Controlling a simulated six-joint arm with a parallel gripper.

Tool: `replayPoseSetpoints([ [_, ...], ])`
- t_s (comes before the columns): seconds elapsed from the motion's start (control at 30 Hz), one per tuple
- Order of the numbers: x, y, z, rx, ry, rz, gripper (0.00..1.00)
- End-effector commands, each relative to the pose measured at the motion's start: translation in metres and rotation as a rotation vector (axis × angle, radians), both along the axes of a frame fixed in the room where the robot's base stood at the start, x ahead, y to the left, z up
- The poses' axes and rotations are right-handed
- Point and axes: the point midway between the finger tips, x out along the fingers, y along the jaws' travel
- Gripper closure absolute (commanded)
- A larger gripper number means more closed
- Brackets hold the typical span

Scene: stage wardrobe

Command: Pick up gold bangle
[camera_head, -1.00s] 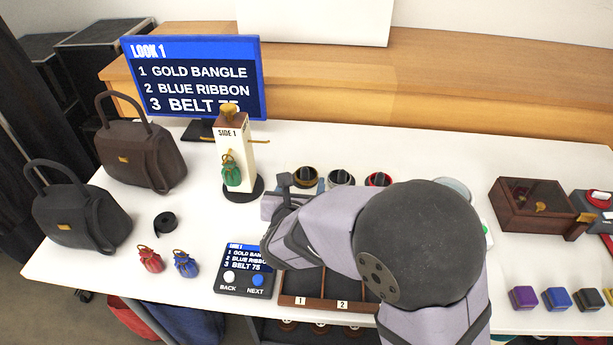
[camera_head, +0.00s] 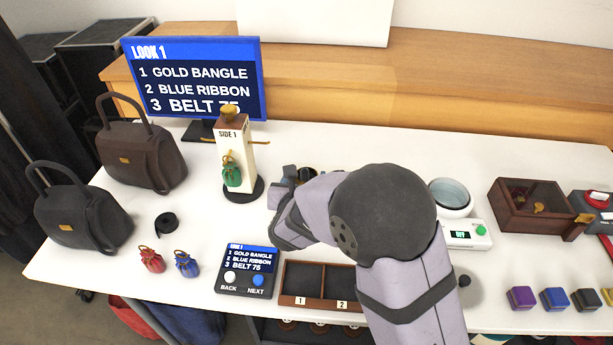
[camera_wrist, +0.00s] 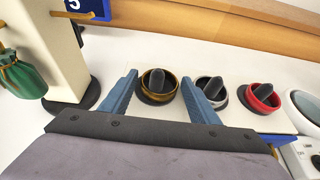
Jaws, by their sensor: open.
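The gold bangle (camera_wrist: 172,91) sits around a dark post on a round base in the wrist view. It appears between the two blue fingers of my gripper (camera_wrist: 159,77), which are open and empty. In the head view my gripper (camera_head: 289,179) is beside the bangle's stand, and my arm hides most of the bangle there. The screen (camera_head: 195,85) lists the gold bangle first under Look 1.
A silver bangle (camera_wrist: 219,102) and a red bangle (camera_wrist: 265,104) on similar posts stand to the right. The white display post (camera_head: 231,165) with a green pouch stands to the left. A compartment tray (camera_head: 303,299) and a button panel (camera_head: 246,270) are in front.

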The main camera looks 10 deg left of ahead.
Motion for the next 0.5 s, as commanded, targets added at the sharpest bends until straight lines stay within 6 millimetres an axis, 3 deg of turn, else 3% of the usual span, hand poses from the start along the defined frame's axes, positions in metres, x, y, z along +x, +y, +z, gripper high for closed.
replayPoseSetpoints([
  [0.03,-0.0001,0.0000,0.0000,0.000,0.000,0.000,0.49],
  [0.13,-0.0002,0.0000,0.0001,0.000,0.000,0.000,0.73],
  [0.17,-0.0001,0.0000,0.0002,0.000,0.000,0.000,0.76],
  [0.5,0.0000,0.0001,0.0038,0.000,-0.002,0.000,0.76],
])
